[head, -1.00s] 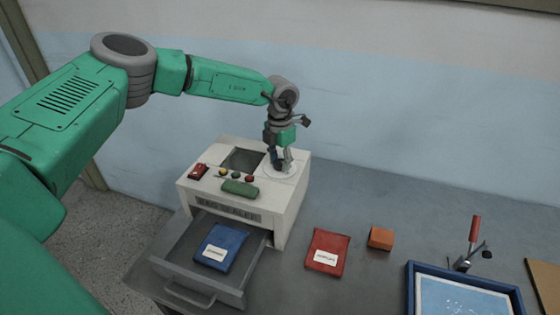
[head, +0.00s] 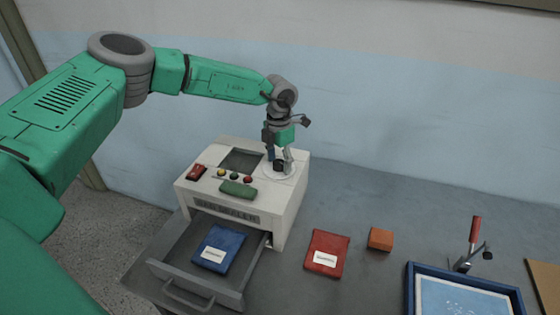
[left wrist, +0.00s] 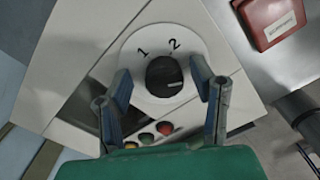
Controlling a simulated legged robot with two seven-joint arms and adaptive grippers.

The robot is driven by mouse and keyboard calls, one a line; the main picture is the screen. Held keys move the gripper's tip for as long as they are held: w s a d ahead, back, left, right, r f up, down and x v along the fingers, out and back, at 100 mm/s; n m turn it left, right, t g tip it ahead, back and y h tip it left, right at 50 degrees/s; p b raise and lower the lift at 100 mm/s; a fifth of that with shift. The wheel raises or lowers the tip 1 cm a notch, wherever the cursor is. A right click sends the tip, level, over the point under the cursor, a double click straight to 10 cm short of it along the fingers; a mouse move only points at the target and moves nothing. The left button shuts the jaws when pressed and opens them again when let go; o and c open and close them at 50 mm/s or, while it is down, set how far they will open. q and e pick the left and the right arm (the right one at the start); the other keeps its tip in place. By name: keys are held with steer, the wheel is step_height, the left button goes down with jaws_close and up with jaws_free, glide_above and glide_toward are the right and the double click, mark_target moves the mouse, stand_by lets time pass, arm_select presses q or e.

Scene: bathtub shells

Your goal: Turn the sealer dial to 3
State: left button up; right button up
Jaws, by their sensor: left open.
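The sealer (head: 245,208) is a pale box on the table with a round white dial plate (head: 290,173) on top at the right. Its black knob (head: 279,166) shows below my left gripper (head: 279,158). In the left wrist view the knob (left wrist: 163,72) sits on the dial plate (left wrist: 144,50), with numerals 1 and 2 readable. The knob's white mark points right and slightly down, past 2, toward the right finger. No 3 is readable; that finger covers part of the plate. My left gripper (left wrist: 160,88) is open, with fingers on either side of the knob. My right gripper is not in view.
The sealer's top has a red switch (head: 196,172), small coloured buttons (head: 234,176) and a green bar (head: 238,189). Its open drawer (head: 170,268) holds a blue pouch (head: 218,246). A red pouch (head: 326,251), orange block (head: 380,239) and blue-framed tray (head: 411,290) lie to the right.

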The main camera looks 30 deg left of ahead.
mark_target(279, 160)
arm_select(q)
step_height(279, 160, up, 12)
steer(key=shift+w, duration=0.15)
stand_by(0.3)
steer(key=shift+f, duration=0.15)
